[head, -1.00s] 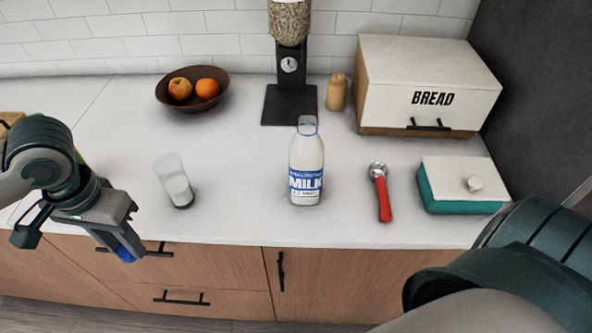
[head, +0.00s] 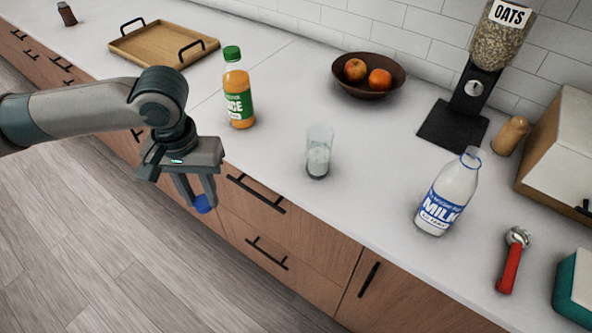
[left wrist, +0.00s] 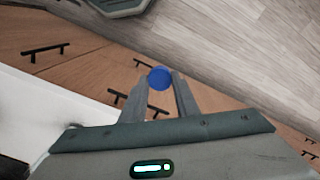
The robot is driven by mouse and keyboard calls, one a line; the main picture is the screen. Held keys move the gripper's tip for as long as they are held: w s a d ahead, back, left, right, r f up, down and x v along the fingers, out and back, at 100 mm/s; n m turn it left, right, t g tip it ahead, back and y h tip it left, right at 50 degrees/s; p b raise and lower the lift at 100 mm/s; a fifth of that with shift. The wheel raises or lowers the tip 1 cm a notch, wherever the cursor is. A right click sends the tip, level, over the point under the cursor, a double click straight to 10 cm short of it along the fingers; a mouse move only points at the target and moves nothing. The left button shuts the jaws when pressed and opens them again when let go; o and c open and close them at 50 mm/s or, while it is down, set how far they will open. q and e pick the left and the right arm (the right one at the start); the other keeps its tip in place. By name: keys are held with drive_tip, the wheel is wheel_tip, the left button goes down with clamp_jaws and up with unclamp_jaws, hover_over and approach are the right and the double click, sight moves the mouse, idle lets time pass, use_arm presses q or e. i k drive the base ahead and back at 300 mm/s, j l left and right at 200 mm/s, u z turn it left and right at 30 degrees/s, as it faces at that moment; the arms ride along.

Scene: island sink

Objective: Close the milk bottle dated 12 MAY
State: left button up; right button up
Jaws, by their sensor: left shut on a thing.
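The milk bottle (head: 447,196) stands upright on the white counter, right of centre in the head view. It has a blue MILK label and its mouth is uncapped; the small date line is hard to read. My left gripper (head: 201,200) is shut on a blue cap (head: 205,204), in front of the counter's front edge and well left of the bottle. The left wrist view shows the blue cap (left wrist: 160,78) between the fingertips, above the drawer fronts. My right gripper is not in view.
A glass with a little milk (head: 319,153) and a juice bottle (head: 238,90) stand between my left arm and the milk bottle. A fruit bowl (head: 368,78), oats dispenser (head: 468,100), wooden shaker (head: 511,136), red-handled tool (head: 511,262) and wooden tray (head: 160,45) are around.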

sight(456, 183)
drive_tip(key=k, duration=0.65)
drive_tip(key=z, duration=2.95)
drive_tip(key=k+j, duration=0.3)
drive_tip(key=j, duration=0.15)
drive_tip(key=k+j, duration=0.3)
drive_tip(key=j, duration=0.2)
drive_tip(key=k+j, duration=0.25)
drive_tip(key=j, duration=0.2)
drive_tip(key=k+j, duration=0.3)
drive_tip(key=j, duration=0.15)
drive_tip(key=k+j, duration=0.3)
drive_tip(key=j, duration=0.2)
drive_tip(key=k+j, duration=0.3)
drive_tip(key=j, duration=0.15)
